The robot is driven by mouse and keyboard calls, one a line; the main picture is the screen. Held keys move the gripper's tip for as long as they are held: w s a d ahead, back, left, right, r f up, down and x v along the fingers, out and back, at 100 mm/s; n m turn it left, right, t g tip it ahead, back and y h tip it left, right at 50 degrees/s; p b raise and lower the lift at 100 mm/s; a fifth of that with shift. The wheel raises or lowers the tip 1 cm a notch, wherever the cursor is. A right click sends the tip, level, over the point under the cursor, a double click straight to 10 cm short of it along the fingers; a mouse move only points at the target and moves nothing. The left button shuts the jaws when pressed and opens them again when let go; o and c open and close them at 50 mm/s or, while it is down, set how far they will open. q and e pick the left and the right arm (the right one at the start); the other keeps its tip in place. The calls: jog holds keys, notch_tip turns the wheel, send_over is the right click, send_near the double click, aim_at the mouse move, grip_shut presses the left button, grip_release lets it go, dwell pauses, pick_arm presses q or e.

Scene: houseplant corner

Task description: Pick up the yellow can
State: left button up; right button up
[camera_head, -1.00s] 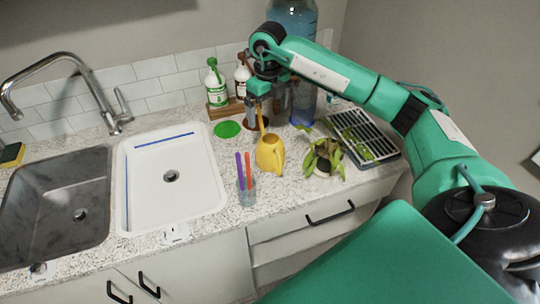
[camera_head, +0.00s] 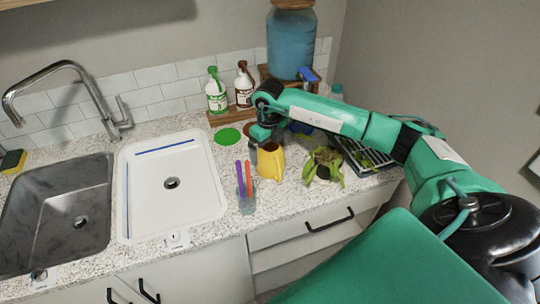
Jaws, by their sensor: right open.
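The yellow can (camera_head: 270,165) stands upright on the speckled counter, behind the front edge and right of a cup of coloured sticks. My right gripper (camera_head: 262,146) reaches down from above at the can's top and back. It is open. The fingertips are small and partly hidden, so I cannot tell whether they touch the can. The can's far side is hidden. My left gripper is out of view.
A clear cup with purple and orange sticks (camera_head: 245,190) stands close on the left. A potted plant (camera_head: 323,166) and a dark rack (camera_head: 368,160) are on the right. A white sink tray (camera_head: 205,195) lies left.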

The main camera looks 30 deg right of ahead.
jog(key=shift+s+f+p, duration=0.15)
jog(key=shift+f+p, duration=0.45)
jog(key=shift+f, duration=1.3)
jog(key=c, duration=0.9)
jog(key=shift+c, duration=0.6)
jog(key=shift+r, duration=0.2)
